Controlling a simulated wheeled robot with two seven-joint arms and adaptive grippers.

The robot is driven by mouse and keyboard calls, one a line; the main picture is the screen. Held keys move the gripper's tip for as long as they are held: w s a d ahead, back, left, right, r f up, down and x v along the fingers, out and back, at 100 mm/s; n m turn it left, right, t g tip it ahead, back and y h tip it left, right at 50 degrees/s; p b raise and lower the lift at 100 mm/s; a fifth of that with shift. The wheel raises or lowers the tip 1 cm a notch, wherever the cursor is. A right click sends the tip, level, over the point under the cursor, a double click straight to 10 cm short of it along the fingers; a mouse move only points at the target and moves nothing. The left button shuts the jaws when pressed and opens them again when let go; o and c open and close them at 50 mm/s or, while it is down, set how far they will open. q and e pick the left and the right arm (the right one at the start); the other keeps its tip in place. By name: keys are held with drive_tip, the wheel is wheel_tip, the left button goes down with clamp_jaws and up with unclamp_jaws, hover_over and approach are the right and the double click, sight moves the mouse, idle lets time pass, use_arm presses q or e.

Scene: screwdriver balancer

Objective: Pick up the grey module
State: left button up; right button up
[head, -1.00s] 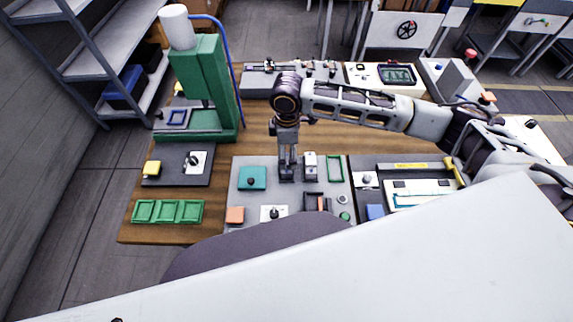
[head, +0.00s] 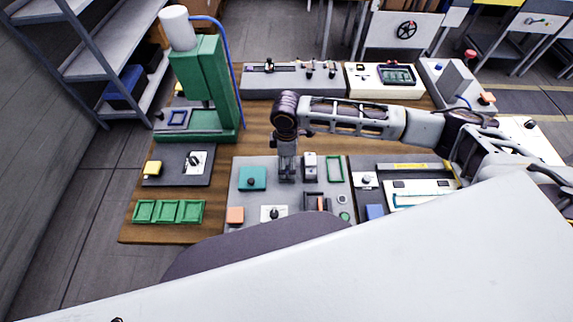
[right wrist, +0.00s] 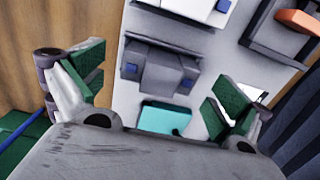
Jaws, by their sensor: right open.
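The grey module (right wrist: 160,68) is a dark grey block with blue squares on it. In the right wrist view it sits on a light grey panel (right wrist: 122,62), ahead of and between the spread fingers of my right gripper (right wrist: 152,88). My right gripper is open and holds nothing. In the head view my right gripper (head: 287,171) points straight down over the panel, between a teal block and a pale module, and hides most of the grey module. I cannot tell whether the fingers touch it. My left gripper is in neither current view.
A teal block (head: 252,179) lies left of the gripper, and a pale module (head: 310,165) stands close on its right. A green frame (head: 335,170) and an orange block (head: 235,215) are also on the panel. A green press (head: 205,85) stands at the back left.

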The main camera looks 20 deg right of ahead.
sight(287, 161)
drive_tip(key=shift+f, duration=1.5)
drive_tip(key=c, duration=1.1)
drive_tip(key=shift+r, duration=0.15)
drive_tip(key=shift+c, duration=0.2)
drive_tip(key=shift+r, duration=4.95)
drive_tip(key=shift+f, duration=0.1)
